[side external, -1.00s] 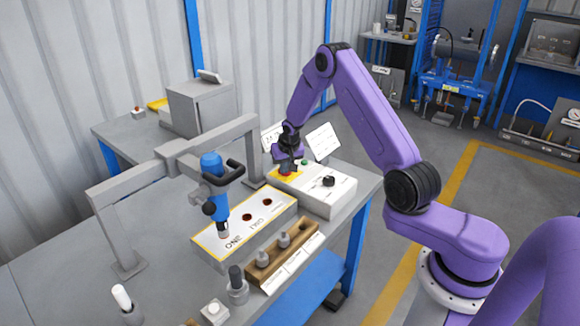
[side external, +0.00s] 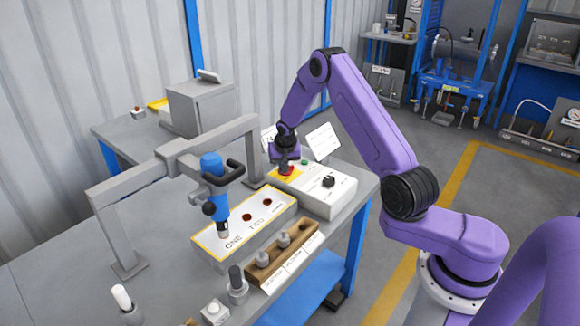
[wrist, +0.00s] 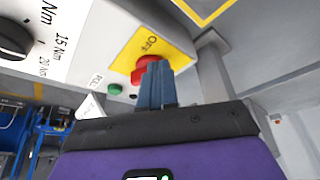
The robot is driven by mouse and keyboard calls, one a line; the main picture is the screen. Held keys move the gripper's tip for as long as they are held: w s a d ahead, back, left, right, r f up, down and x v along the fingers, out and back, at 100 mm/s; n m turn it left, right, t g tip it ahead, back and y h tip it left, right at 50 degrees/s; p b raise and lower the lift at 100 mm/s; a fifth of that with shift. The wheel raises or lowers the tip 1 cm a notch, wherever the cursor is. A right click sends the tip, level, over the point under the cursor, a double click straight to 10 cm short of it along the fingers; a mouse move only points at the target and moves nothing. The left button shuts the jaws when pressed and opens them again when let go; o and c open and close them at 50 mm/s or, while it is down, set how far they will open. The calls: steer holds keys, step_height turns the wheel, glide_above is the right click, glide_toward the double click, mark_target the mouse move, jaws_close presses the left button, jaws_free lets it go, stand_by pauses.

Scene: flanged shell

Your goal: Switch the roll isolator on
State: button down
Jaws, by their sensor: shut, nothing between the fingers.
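A red knob (side external: 287,171) sits on a yellow plate (wrist: 178,55) on the pale control box (side external: 325,196). In the wrist view the plate carries the word OFF, and the red knob (wrist: 143,66) shows partly behind my fingertips. I take this red knob to be the isolator; no full name is readable on it. My gripper (wrist: 155,72) is shut with nothing between its fingers. Its tips are right at the red knob in the picture. I cannot tell whether they touch it. In the side view the gripper (side external: 284,163) points down over the plate.
A green button (wrist: 114,89) and a black dial (wrist: 12,40) with Nm marks are on the same box. A blue tool (side external: 213,180) hangs from a grey frame beside it. A white-topped block (side external: 243,226) and a wooden rack (side external: 283,252) stand in front on the bench.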

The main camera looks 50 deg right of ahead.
steer(key=shift+w+a+m+g+h, duration=0.1)
steer(key=shift+w+m+g+h, duration=0.2)
steer(key=shift+m, duration=0.75)
steer(key=shift+w+m+g+h, duration=0.2)
steer(key=shift+w+m+g, duration=0.15)
steer(key=shift+m, duration=0.7)
steer(key=shift+w+m+g+h, duration=0.1)
steer(key=shift+w+m+g, duration=0.15)
steer(key=shift+m, duration=0.55)
steer(key=shift+w+m+g+h, duration=0.1)
steer(key=shift+w+m+g, duration=0.15)
steer(key=shift+m, duration=0.55)
steer(key=shift+w+m+g+h, duration=0.15)
steer(key=shift+m+g, duration=0.2)
steer(key=shift+m, duration=0.45)
steer(key=shift+s+d, duration=0.1)
steer(key=shift+d, duration=0.15)
steer(key=shift+s+d, duration=0.2)
steer(key=shift+d, duration=0.25)
steer(key=shift+s+d, duration=0.2)
steer(key=shift+d, duration=0.25)
steer(key=shift+a, duration=0.6)
steer(key=a+r, duration=0.7)
steer(key=r, duration=0.2)
steer(key=shift+w+a+r, duration=0.2)
steer(key=shift+w+a, duration=0.1)
steer(key=shift+a, duration=0.1)
